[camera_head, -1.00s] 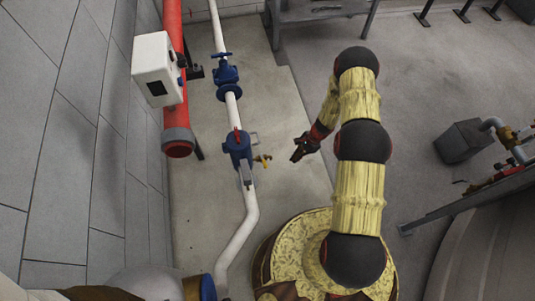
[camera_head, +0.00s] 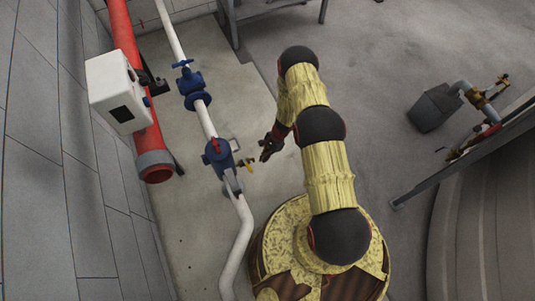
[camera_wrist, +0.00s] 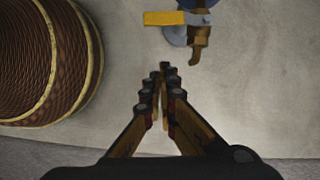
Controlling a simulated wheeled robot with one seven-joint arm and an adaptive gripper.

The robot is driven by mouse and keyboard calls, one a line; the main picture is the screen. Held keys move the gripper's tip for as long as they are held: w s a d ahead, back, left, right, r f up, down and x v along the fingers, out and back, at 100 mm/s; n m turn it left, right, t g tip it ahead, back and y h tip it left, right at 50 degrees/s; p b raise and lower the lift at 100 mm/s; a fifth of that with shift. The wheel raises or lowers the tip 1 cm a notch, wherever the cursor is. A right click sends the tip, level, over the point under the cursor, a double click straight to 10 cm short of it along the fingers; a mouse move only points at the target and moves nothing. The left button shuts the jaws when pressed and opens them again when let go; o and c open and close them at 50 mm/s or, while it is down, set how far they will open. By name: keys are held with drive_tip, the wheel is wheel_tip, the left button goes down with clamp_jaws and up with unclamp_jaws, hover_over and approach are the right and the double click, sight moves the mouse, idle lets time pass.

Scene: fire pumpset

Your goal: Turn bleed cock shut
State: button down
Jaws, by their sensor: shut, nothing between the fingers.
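The bleed cock is a small brass tap (camera_head: 246,163) with a yellow lever, on the right side of the blue valve body (camera_head: 217,155) in the white pipe. In the wrist view the yellow lever (camera_wrist: 164,18) lies across the top and points left, and the brass spout (camera_wrist: 199,42) hangs at its right end. My gripper (camera_head: 266,152) is just right of the tap in the head view, apart from it. In the wrist view my gripper (camera_wrist: 164,68) is shut and empty, its fingertips below the lever with a gap between them.
A red pipe (camera_head: 143,110) with a white box (camera_head: 117,92) stands along the left wall. The white pipe (camera_head: 238,245) runs down past the valve. A grey container (camera_head: 434,107) and brass fittings (camera_head: 480,100) are at the right. Floor between is clear.

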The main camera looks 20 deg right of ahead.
sight(247, 165)
drive_tip(key=a, duration=0.3)
drive_tip(key=a+f+b, duration=0.1)
drive_tip(key=shift+s+a, duration=0.25)
drive_tip(key=shift+s+a+m+b, duration=0.2)
drive_tip(key=shift+a+b, duration=0.1)
drive_tip(key=shift+a, duration=0.15)
drive_tip(key=shift+s+a+m+b, duration=0.15)
drive_tip(key=shift+a+b, duration=0.1)
drive_tip(key=shift+a, duration=0.15)
